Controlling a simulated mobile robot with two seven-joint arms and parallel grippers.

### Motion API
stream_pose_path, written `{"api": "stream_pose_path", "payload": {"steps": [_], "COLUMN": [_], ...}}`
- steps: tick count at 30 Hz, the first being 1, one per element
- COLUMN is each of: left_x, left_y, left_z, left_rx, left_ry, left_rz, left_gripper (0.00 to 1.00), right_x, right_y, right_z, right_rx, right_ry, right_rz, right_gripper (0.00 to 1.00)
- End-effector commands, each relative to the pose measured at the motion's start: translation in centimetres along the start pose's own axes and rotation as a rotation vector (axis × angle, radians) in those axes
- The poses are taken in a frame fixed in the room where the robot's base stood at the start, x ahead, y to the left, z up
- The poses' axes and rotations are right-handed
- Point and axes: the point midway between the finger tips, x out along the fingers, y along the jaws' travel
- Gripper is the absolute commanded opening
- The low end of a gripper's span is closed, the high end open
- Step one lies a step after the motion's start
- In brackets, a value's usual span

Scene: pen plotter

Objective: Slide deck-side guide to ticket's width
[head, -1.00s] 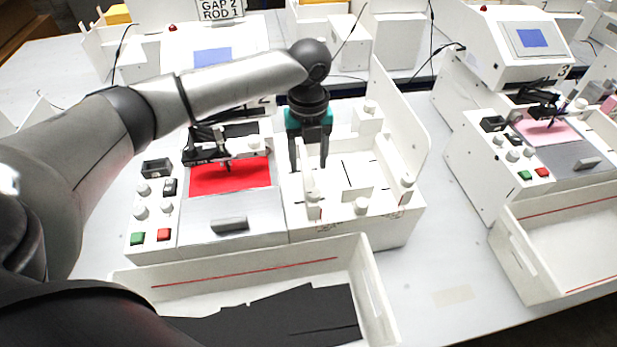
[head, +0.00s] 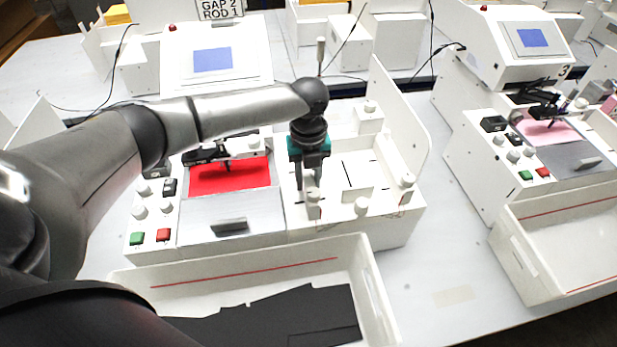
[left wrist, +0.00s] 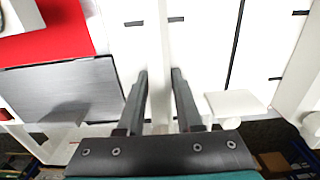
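The plotter's deck holds a red sheet (head: 230,176) under a black pen carriage (head: 206,155); the sheet's edge also shows in the left wrist view (left wrist: 55,35). Right of the deck is a white tray (head: 385,170) with black marks on its floor. The deck-side guide (left wrist: 157,30) is a narrow white upright strip along the tray's deck side. My left gripper (head: 311,183) points down there. The guide is largely hidden in the head view. My right gripper is not in view.
White knobs (head: 361,205) stand along the tray's front edge, and a tall white panel (head: 400,125) bounds its right side. A grey plate (head: 215,210) and buttons (head: 163,235) lie left. An open bin (head: 372,290) with black pieces stands in front. Another plotter is at right.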

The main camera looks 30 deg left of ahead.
Motion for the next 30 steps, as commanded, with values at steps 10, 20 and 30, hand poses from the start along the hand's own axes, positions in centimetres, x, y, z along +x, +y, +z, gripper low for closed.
{"api": "stream_pose_path", "payload": {"steps": [10, 20, 30], "left_x": [-0.05, -0.07, -0.09], "left_y": [0.0, 0.01, 0.02], "left_z": [0.02, 0.04, 0.05], "left_rx": [0.0, -0.001, -0.001], "left_ry": [0.0, 0.0, -0.001], "left_rz": [0.0, 0.0, 0.0], "left_gripper": [0.0, 0.0, 0.0], "right_x": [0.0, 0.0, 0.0], "right_y": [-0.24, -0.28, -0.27], "right_z": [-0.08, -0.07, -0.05], "right_rx": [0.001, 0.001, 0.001], "right_ry": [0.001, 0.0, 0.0], "right_rz": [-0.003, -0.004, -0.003], "right_gripper": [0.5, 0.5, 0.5]}}
